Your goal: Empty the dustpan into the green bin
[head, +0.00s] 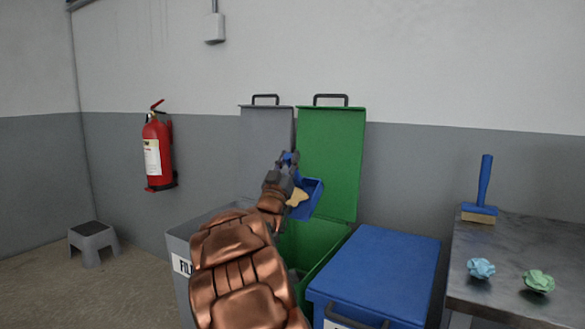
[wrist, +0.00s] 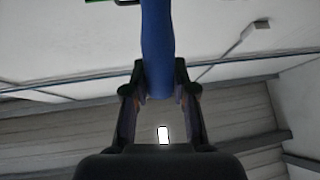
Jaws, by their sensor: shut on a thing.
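The blue dustpan (head: 312,194) is above the open green bin (head: 296,249) in the head view, with a tan heap (head: 297,198) on it. My gripper (head: 289,162) is shut on the dustpan's blue handle (wrist: 157,45), which runs up between the fingers in the wrist view. The wrist view's gripper (wrist: 159,95) faces the ceiling. The green bin's lid (head: 333,155) stands raised against the wall behind. My arm hides part of the bin's left side.
A grey bin (head: 185,245) with a raised lid stands left of the green one. A closed blue bin (head: 385,270) stands at its right. A metal table (head: 520,255) at the right holds a brush (head: 482,195) and crumpled balls (head: 481,268). A grey stool (head: 92,240) stands far left.

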